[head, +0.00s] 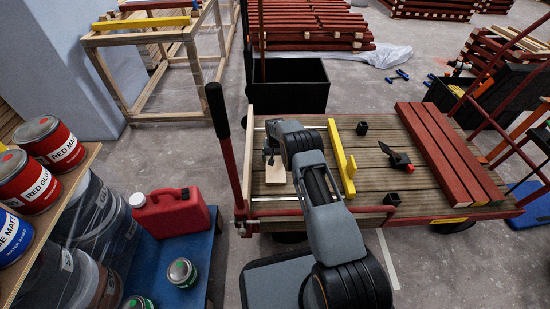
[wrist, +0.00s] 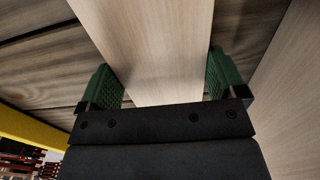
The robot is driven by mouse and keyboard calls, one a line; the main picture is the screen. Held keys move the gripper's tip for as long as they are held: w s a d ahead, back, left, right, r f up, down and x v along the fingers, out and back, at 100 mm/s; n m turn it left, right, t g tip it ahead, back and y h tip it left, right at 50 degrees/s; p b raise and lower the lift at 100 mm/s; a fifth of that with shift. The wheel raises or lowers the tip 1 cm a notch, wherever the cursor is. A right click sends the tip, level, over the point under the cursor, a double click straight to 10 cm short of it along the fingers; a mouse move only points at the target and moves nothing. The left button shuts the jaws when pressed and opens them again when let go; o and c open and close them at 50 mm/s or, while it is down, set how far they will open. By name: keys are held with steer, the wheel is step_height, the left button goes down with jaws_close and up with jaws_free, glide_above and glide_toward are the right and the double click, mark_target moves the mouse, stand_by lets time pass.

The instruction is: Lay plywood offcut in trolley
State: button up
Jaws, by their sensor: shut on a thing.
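The plywood offcut (wrist: 150,40) is a pale, flat board between the two green-padded fingers of my gripper (wrist: 161,84) in the wrist view. The pads touch its two long edges, and the gripper is shut on it. In the head view a pale piece of the offcut (head: 275,173) shows below my wrist, over the left end of the trolley (head: 376,150). The trolley has a slatted wood deck and red rails. I cannot tell whether the offcut touches the deck. My arm hides part of the trolley.
On the trolley are a yellow batten piece (head: 341,160), red battens (head: 445,150), a black-and-red tool (head: 399,160) and small black blocks (head: 362,128). A red post (head: 226,140) stands at its left end. Paint tins (head: 38,180) and a red can (head: 171,213) are left.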

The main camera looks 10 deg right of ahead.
steer(key=shift+f, duration=0.15)
steer(key=o, duration=0.8)
step_height(320, 180, up, 12)
steer(key=p, duration=0.5)
step_height(320, 180, up, 11)
glide_above(275, 158)
steer(key=s, duration=0.4)
steer(key=s+r+n+t, duration=0.1)
steer(key=s+r, duration=0.8)
steer(key=r, duration=0.2)
steer(key=shift+n+t, duration=0.6)
steer(key=shift+t, duration=0.2)
steer(key=s+r, duration=0.1)
steer(key=s, duration=0.6)
steer(key=s+r, duration=0.1)
steer(key=s, duration=0.7)
steer(key=s+r, duration=0.1)
steer(key=s, duration=0.6)
steer(key=shift+s+r, duration=0.15)
steer(key=shift+s, duration=0.1)
